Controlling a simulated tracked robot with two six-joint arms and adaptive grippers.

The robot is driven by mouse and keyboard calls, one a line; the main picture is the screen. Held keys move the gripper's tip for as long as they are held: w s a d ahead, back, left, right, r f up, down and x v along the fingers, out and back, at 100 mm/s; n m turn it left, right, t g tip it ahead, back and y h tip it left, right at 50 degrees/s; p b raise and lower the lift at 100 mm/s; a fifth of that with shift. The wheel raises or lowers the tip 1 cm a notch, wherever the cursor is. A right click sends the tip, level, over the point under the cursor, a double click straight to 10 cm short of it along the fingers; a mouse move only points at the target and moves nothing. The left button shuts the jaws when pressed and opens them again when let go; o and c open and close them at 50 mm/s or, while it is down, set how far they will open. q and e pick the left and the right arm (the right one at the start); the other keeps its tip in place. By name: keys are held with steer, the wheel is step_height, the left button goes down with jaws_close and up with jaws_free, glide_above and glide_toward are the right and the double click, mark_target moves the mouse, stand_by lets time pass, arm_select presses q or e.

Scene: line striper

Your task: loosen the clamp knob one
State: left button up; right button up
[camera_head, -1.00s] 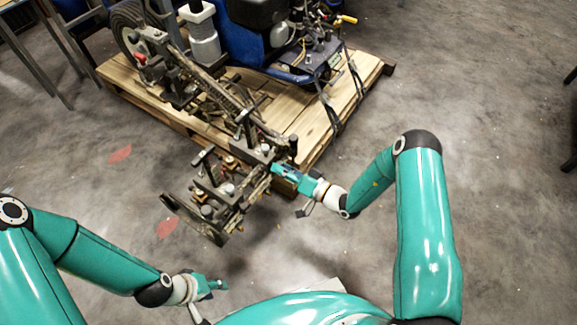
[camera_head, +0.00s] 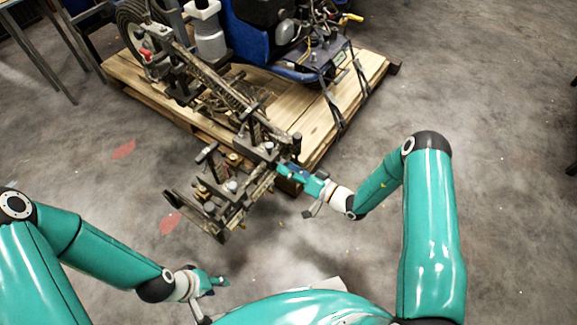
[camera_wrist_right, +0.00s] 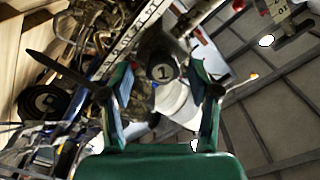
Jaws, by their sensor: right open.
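The clamp knob one (camera_wrist_right: 163,70), a dark round knob marked "1", shows in the right wrist view between the two fingers of my right gripper (camera_wrist_right: 163,88). The fingers are open, one on each side of it, with visible gaps. In the head view my right gripper (camera_head: 288,171) is at the right side of the striper's dark clamp assembly (camera_head: 230,187); the knob cannot be made out there. My left gripper (camera_head: 217,282) is low at the left, away from the striper, and its jaw opening is too small to judge.
The blue line striper (camera_head: 262,50) stands on a wooden pallet (camera_head: 310,125), with its bars and clamps reaching over the near edge. A table frame (camera_head: 40,50) stands at the upper left. The concrete floor at right is clear.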

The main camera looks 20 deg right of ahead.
steer(key=v, duration=1)
steer(key=shift+s+d, duration=0.25)
steer(key=shift+s, duration=0.05)
steer(key=shift+f, duration=0.1)
